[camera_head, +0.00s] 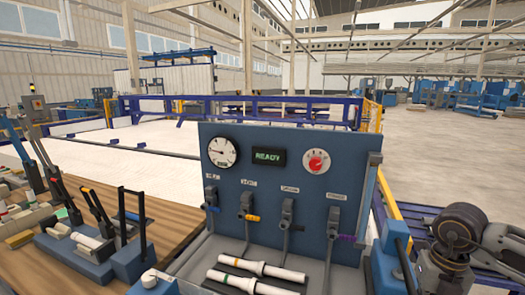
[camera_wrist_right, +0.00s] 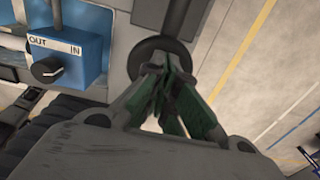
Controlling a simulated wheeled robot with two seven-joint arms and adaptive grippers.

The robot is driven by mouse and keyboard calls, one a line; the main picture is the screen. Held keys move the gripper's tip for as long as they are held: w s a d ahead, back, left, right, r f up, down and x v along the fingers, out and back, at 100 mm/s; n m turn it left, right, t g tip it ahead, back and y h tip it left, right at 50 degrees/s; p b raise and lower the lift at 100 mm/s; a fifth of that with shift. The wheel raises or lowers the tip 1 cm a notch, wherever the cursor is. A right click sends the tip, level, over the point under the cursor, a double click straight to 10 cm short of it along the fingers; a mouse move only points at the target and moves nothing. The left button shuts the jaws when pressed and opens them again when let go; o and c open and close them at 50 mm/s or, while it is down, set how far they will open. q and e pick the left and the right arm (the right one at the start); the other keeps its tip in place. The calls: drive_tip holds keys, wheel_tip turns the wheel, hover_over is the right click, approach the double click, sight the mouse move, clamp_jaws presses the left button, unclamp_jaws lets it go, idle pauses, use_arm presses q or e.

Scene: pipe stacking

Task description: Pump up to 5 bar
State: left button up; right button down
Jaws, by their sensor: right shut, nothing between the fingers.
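A blue test panel (camera_head: 290,185) stands in the middle of the head view. It carries a round white gauge (camera_head: 222,151) with a dark needle whose reading is too small to tell, a display (camera_head: 269,157) reading READY, and a red knob (camera_head: 317,161). In the right wrist view my right gripper (camera_wrist_right: 166,72) is shut and empty, its green-padded fingers together just in front of a round black disc (camera_wrist_right: 160,48); whether they touch cannot be told. A blue box (camera_wrist_right: 62,60) marked OUT and IN has a black knob (camera_wrist_right: 48,70). My left gripper is not in view.
Several valves with coloured handles line the panel. Two white pipes (camera_head: 262,268) lie in the tray before it. A blue block (camera_head: 395,243) with a dark lever stands right of the panel. The wooden bench (camera_head: 165,222) at left holds clamps and loose parts.

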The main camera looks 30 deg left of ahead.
drive_tip(key=shift+s+r+p, duration=0.15)
drive_tip(key=shift+r+p, duration=0.2)
drive_tip(key=shift+r, duration=0.8)
drive_tip(key=shift+s+r+p, duration=0.1)
drive_tip(key=shift+r+p, duration=0.25)
drive_tip(key=shift+r, duration=0.75)
